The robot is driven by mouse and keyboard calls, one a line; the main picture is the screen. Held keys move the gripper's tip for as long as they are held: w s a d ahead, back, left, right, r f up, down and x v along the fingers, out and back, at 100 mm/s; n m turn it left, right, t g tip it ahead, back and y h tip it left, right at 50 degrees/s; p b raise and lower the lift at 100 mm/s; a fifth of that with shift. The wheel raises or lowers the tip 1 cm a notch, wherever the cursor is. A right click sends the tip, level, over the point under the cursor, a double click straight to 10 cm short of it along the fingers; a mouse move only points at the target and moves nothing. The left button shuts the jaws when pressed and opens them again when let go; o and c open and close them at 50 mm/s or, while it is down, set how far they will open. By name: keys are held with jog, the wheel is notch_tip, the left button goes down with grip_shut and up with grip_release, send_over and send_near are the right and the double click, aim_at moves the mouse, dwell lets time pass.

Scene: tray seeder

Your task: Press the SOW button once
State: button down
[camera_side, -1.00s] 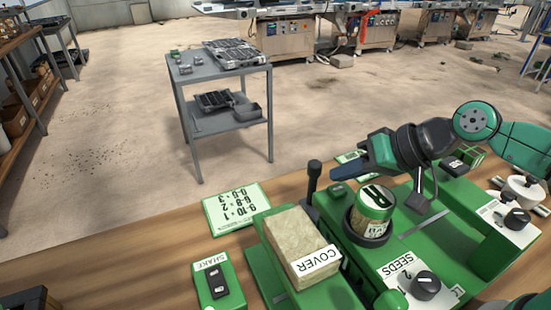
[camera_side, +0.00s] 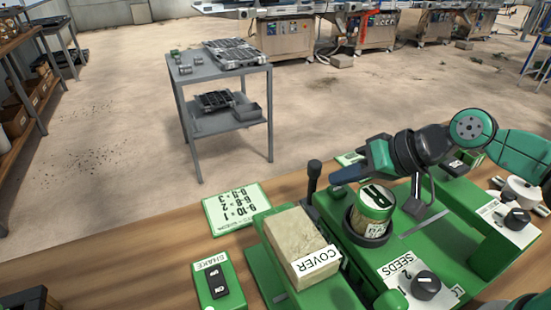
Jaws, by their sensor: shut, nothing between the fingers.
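My gripper (camera_side: 342,176) comes in from the right above the green seeder (camera_side: 455,219). Its dark fingers are shut with nothing between them and point left. They are near the tall can (camera_side: 374,205) and the black-topped lever (camera_side: 314,168); whether they touch anything cannot be told. I see no legible SOW label. A rounded green part (camera_side: 391,300), cut by the bottom edge, has no readable label. A small dark piece (camera_side: 338,191) on green shows just below the fingers. I cannot tell whether either is the SOW button.
A COVER block (camera_side: 300,238) stands left of the can. A SHAKE switch (camera_side: 218,281) is at front left, and a SEEDS dial (camera_side: 426,285) at front right. A printed number card (camera_side: 237,206) lies on the wooden bench (camera_side: 130,255). The bench left of the card is clear.

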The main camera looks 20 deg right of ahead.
aim_at(343, 191)
jog(key=shift+f, duration=0.55)
dwell(0.6)
jog(key=shift+r, duration=0.95)
jog(key=shift+r, duration=2.5)
jog(key=s+d+f+n+h, duration=0.1)
jog(key=d+f+h, duration=0.3)
jog(key=d, duration=0.5)
jog(key=shift+s+d+f+n+h, duration=0.15)
jog(key=shift+s+d+n+h, duration=0.25)
jog(key=shift+s+h, duration=0.35)
